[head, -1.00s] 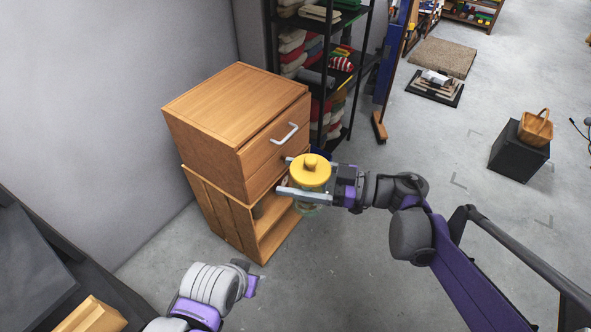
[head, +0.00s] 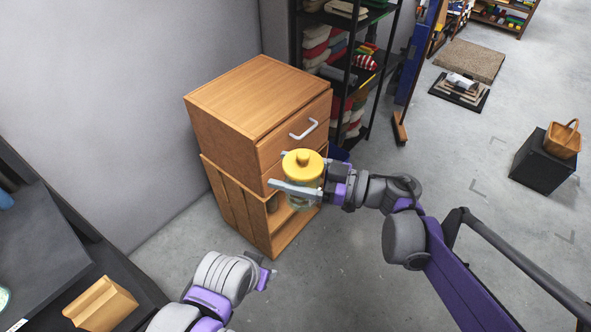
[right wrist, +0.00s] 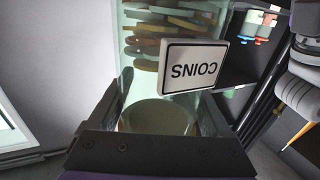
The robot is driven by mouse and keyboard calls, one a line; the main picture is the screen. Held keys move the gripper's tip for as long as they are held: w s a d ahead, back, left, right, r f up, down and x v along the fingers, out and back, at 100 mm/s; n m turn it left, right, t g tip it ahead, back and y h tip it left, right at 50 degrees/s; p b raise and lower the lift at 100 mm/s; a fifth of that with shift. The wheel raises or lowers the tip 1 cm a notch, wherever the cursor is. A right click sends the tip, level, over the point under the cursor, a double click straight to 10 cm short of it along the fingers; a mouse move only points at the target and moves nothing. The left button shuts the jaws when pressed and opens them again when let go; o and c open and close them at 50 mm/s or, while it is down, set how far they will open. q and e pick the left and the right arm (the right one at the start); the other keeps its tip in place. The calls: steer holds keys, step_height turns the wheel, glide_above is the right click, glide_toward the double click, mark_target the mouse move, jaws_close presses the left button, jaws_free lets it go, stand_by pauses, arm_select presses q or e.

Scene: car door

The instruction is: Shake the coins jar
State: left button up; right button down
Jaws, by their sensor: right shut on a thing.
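The coins jar (head: 303,169) has a yellow knobbed lid and a clear body. My right gripper (head: 296,187) is shut around it and holds it in the air, in front of the wooden cabinet. In the right wrist view the jar's glass (right wrist: 160,112) sits between the fingers, with a COINS label (right wrist: 193,65) upside down and several coins inside. My left gripper (head: 262,276) is at the lower middle of the head view, apart from the jar; its fingers are too small and angled to judge.
The wooden cabinet (head: 225,135) with a drawer and open lower shelf stands behind the jar. A dark shelf rack (head: 349,100) is beyond it. Grey floor at right is mostly clear, with a black box (head: 541,164).

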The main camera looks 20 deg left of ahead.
steer(key=w+d, duration=0.2)
steer(key=d, duration=0.8)
steer(key=shift+a, duration=0.1)
steer(key=a, duration=0.3)
steer(key=s+a, duration=0.1)
steer(key=a, duration=0.2)
steer(key=s+a, duration=0.1)
steer(key=a, duration=0.3)
steer(key=shift+b, duration=0.3)
steer(key=shift+d, duration=0.1)
steer(key=w+d, duration=0.2)
steer(key=d, duration=0.7)
steer(key=shift+d, duration=0.4)
